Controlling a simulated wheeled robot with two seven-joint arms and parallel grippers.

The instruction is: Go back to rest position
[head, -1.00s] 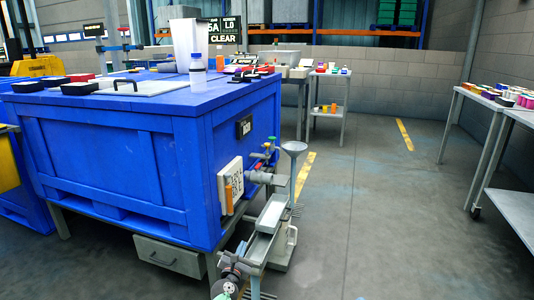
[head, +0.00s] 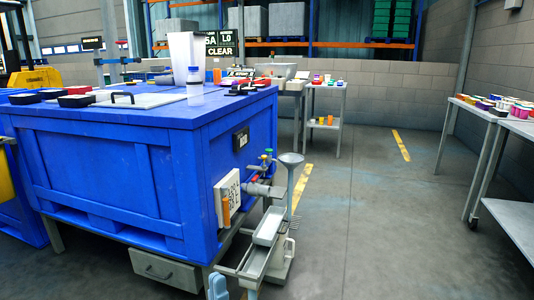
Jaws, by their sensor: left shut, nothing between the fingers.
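My right gripper is not in view.
A funnel (head: 291,158) and a grey metal trough (head: 256,264) stand at the station's right side, close to my left gripper. A drawer (head: 165,269) is under the station. A shelf table (head: 518,126) stands at the far right. The floor (head: 380,220) between is clear.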

